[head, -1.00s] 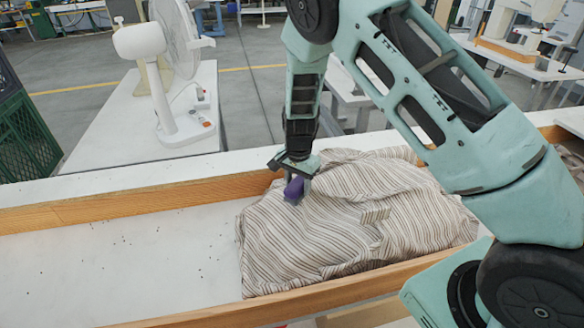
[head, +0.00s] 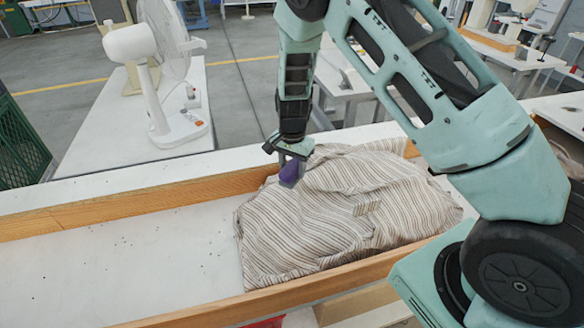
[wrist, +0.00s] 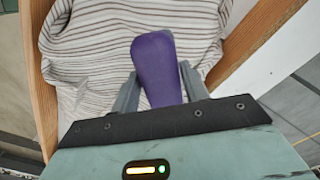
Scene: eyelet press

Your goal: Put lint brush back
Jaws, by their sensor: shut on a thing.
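The lint brush shows as a purple piece (head: 289,174) between the fingers of my gripper (head: 291,181). In the wrist view the purple piece (wrist: 157,66) stands out past the fingertips, and my gripper (wrist: 160,88) is shut on it. The rest of the brush is hidden by the fingers and palm. The gripper is above the left part of a striped cloth (head: 340,225). I cannot tell whether the brush touches the cloth.
The cloth lies heaped in a long white trough with wooden side rails (head: 130,205). The trough's left floor (head: 110,265) is bare apart from dark specks. A white fan (head: 150,80) stands on a white table (head: 100,120) behind. A green crate (head: 22,145) is at far left.

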